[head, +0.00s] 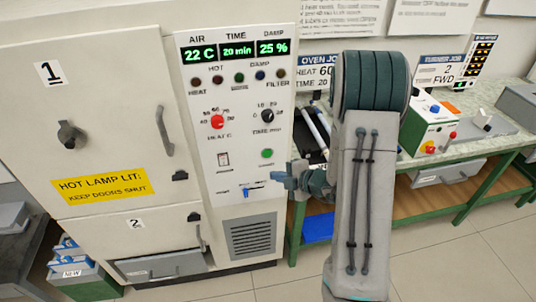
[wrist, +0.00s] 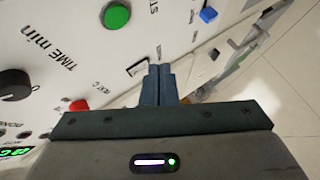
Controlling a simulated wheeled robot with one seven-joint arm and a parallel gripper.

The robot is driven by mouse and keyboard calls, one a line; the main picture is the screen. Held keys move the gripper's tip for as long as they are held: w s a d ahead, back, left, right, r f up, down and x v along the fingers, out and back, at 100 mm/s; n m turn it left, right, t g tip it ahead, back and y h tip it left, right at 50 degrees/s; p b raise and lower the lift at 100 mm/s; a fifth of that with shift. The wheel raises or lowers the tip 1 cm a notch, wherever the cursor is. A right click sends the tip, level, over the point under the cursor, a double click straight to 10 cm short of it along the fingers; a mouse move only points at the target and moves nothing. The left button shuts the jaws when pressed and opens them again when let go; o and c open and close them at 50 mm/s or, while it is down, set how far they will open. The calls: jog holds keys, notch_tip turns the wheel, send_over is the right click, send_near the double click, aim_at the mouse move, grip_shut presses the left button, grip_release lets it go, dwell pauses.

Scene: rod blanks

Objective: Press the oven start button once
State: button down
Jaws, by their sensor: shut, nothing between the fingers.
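The green start button (head: 267,153) is on the oven's white control panel (head: 236,110), below the black time knob (head: 267,116). In the wrist view the green button (wrist: 116,15) is at the top, up and left of the fingertips. My gripper (head: 279,177) is shut and empty, just below the button in the head view. In the wrist view the closed fingers (wrist: 159,70) point at the panel near the white switch (wrist: 137,67). I cannot tell whether they touch the panel. The displays read 22 C, 20 min and 25 %.
The red heat knob (head: 217,121), white switch (head: 223,159) and blue slider (head: 249,190) are close by on the panel. Oven door 1 (head: 100,110) is at left. My arm partly hides the oven job card (head: 314,72). A green-framed bench (head: 480,185) is at right; floor there is clear.

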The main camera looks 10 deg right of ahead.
jog(key=shift+w+p, duration=0.3)
jog(key=shift+w, duration=3.1)
jog(key=shift+w, duration=0.4)
jog(key=shift+w+p, duration=0.3)
jog(key=shift+w, duration=0.05)
jog(key=shift+s, duration=0.8)
jog(key=s, duration=0.5)
